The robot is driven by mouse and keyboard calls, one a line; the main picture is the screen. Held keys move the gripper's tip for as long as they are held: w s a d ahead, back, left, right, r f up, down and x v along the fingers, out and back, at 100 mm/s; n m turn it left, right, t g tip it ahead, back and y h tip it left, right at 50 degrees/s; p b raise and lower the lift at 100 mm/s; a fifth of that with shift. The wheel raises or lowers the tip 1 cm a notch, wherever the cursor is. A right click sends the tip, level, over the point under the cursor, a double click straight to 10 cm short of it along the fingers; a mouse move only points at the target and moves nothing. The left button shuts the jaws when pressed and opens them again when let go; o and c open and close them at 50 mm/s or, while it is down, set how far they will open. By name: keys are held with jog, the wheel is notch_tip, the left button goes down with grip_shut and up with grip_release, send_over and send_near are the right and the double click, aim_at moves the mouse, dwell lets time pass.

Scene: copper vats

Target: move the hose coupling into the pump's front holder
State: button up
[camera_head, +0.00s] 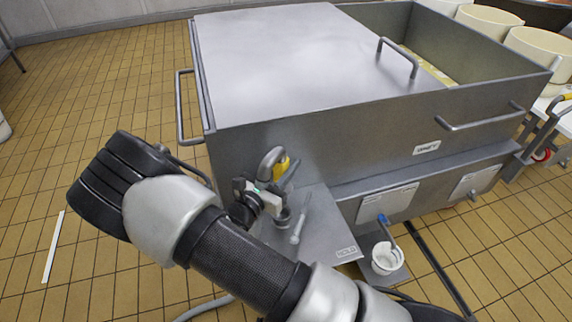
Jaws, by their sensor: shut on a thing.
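My gripper (264,200) is in the middle of the camera_head view, partly hidden behind my own arm. It is over a low steel shelf (325,232) at the front of a large steel vat. It is shut on a curved grey metal piece with a yellow part, which looks like the hose coupling (270,162). The coupling stands up above the jaws, close to the vat's front wall. A short round metal fitting shows just below the gripper, but I cannot tell whether it is the pump's front holder. The exact grip is too small to tell.
The steel vat (330,140) has a lid and bar handles. A grey rod-like tool (299,220) is on the shelf beside the gripper. A grey hose (205,308) lies below.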

aim_at(286, 151)
jog(key=shift+r+p, duration=1.85)
jog(key=shift+r, duration=0.65)
